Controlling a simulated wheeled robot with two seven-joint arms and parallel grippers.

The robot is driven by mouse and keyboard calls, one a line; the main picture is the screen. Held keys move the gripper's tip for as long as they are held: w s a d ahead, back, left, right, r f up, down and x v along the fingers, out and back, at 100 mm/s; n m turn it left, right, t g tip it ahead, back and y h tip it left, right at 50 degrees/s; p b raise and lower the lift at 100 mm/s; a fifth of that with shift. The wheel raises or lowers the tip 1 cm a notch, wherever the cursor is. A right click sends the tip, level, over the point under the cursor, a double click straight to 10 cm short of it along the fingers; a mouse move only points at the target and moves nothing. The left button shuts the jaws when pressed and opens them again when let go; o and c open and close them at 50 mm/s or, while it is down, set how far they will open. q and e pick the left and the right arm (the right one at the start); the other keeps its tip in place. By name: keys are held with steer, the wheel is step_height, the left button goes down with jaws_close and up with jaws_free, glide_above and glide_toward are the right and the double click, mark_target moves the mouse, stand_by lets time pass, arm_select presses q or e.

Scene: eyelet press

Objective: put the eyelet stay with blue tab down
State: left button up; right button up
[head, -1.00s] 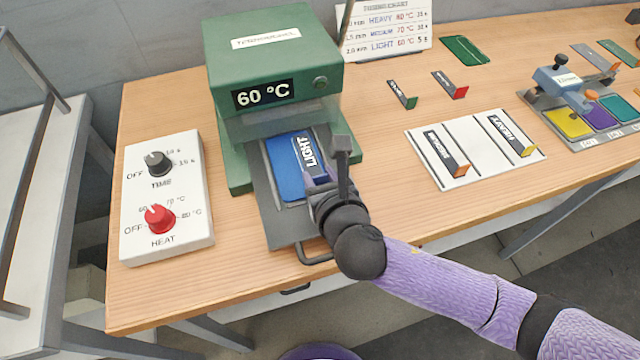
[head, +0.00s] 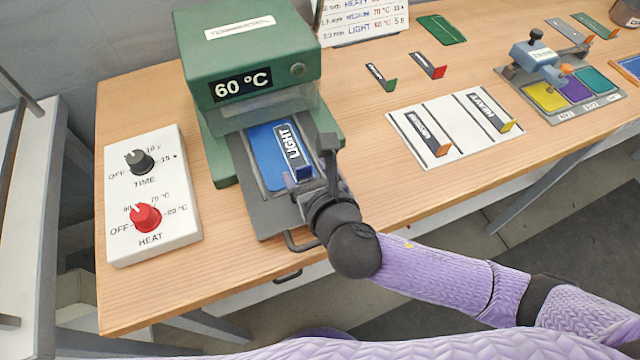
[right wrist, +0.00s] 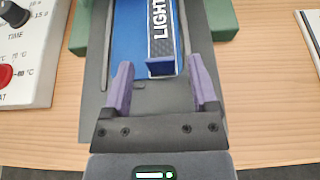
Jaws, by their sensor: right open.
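The eyelet stay with blue tab (head: 288,145) is a dark strip marked LIGHT. It lies on a blue piece (head: 262,158) on the grey plate of the green press (head: 250,75). In the right wrist view its blue tab (right wrist: 160,68) stands up at the near end of the stay (right wrist: 160,25). My right gripper (right wrist: 160,75) is open. Its purple fingers are on either side of the tab, with a gap on each side; in the head view the gripper (head: 303,182) is at the plate's near end. My left gripper is not in view.
A white control box (head: 152,195) with two knobs stands left of the press. A white rack (head: 460,155) holds stays with orange and yellow tabs. Stays with green (head: 381,77) and red (head: 428,66) tabs lie behind it. A press display reads 60 °C.

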steer(key=p+v, duration=0.2)
steer(key=v, duration=0.8)
steer(key=shift+w, duration=0.1)
stand_by(0.6)
